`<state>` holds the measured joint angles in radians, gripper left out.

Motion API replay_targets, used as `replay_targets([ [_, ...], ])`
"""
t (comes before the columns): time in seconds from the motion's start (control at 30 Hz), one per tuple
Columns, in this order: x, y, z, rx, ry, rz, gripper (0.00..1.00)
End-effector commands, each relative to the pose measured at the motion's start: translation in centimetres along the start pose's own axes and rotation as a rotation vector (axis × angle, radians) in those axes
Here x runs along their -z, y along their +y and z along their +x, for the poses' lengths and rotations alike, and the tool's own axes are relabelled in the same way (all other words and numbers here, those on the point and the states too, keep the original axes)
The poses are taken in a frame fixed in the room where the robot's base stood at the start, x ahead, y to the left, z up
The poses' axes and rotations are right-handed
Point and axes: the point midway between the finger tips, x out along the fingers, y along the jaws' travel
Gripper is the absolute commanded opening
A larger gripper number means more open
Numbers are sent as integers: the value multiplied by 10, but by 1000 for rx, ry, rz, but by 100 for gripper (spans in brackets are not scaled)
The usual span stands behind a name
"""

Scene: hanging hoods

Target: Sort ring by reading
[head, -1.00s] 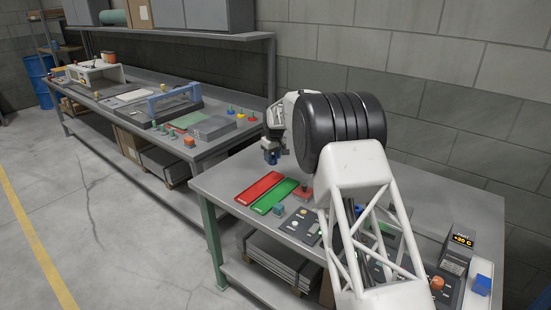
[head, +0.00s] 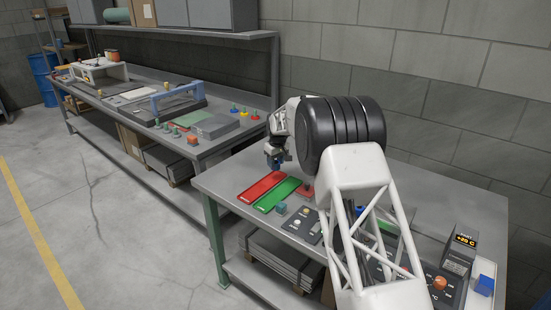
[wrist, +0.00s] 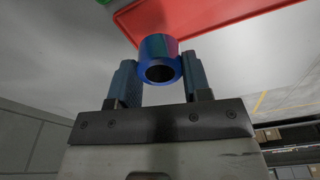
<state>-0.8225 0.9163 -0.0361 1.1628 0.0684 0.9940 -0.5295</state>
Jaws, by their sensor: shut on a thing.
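My gripper (head: 274,158) is at the far left part of the near bench, behind the coloured trays and above the bench top. In the wrist view my gripper (wrist: 158,70) is shut on a blue ring (wrist: 147,52) with a dark hole. The ring shows teal and reddish tints. The red tray (head: 260,187) and the green tray (head: 277,194) lie side by side on the bench; the red tray (wrist: 215,16) is beyond the ring in the wrist view. A display box (head: 465,241) at the bench's right shows a temperature, its digits hard to read.
A grey panel (head: 300,223) and a small teal block (head: 280,208) are in front of my arm. A red block (head: 306,191) is beside the green tray. A blue block (head: 484,285) sits at the far right. My arm hides part of the bench.

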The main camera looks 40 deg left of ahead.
Motion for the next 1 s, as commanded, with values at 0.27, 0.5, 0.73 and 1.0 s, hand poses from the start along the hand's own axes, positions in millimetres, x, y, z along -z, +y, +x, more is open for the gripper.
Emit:
replay_targets([
  [0.27,-3,0,22,0,0,0,16],
  [0.5,-4,0,32,0,0,0,16],
  [0.73,-4,0,35,0,0,0,16],
  [1.0,-4,0,35,0,0,0,16],
])
